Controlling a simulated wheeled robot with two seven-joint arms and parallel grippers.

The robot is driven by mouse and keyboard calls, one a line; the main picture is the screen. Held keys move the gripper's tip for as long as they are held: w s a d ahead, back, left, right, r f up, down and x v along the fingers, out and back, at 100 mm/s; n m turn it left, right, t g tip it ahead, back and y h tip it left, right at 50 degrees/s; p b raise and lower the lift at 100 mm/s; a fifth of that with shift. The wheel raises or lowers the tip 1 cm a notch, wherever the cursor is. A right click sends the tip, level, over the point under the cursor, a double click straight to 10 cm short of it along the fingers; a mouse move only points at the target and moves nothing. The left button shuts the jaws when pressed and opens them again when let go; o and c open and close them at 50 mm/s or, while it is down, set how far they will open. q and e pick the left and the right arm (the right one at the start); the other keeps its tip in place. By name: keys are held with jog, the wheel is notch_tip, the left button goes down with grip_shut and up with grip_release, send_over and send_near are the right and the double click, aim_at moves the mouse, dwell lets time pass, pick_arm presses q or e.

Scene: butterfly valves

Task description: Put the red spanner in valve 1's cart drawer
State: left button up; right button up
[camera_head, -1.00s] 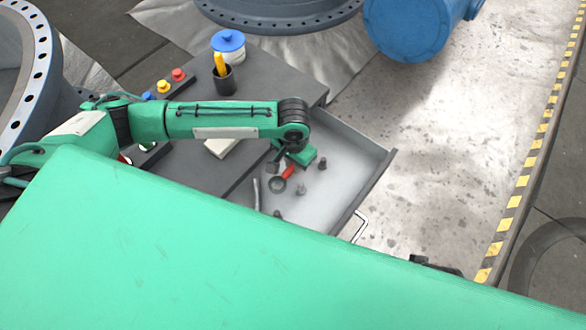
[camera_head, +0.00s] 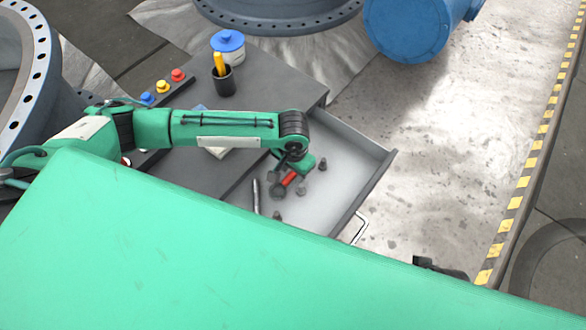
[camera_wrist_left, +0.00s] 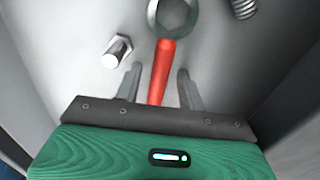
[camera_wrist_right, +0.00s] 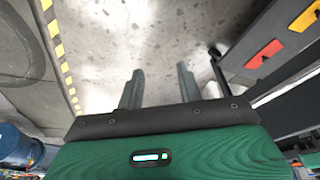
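The red spanner (camera_head: 289,180), with a grey ring end, is inside the open grey drawer (camera_head: 345,170) of the cart, seemingly on its floor. In the left wrist view the spanner's red handle (camera_wrist_left: 161,70) runs between the fingers, with a gap on both sides. My left gripper (camera_wrist_left: 158,88) is open over the drawer. In the head view the left wrist hides part of this gripper. My right gripper (camera_wrist_right: 160,88) is open and empty above bare floor, outside the drawer.
Several bolts, one a bolt (camera_wrist_left: 117,51) beside the spanner, and a grey rod (camera_head: 256,197) lie in the drawer. The cart top (camera_head: 270,82) bears a black cup (camera_head: 224,82), a blue-lidded pot (camera_head: 229,46) and coloured buttons. Pale floor (camera_head: 450,130) is clear on the right.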

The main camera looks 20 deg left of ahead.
aim_at(293, 173)
pick_arm(q)
jog(key=shift+r, duration=0.1)
pick_arm(e)
jog(key=shift+w, duration=0.1)
pick_arm(q)
notch_tip(293, 173, up, 3)
jog(key=shift+f+p, duration=0.1)
jog(key=shift+p, duration=0.25)
notch_tip(293, 173, up, 9)
jog(key=p, duration=0.1)
pick_arm(e)
jog(key=shift+g, duration=0.3)
notch_tip(293, 173, down, 5)
jog(key=shift+r, duration=0.2)
pick_arm(q)
jog(key=shift+p, duration=0.3)
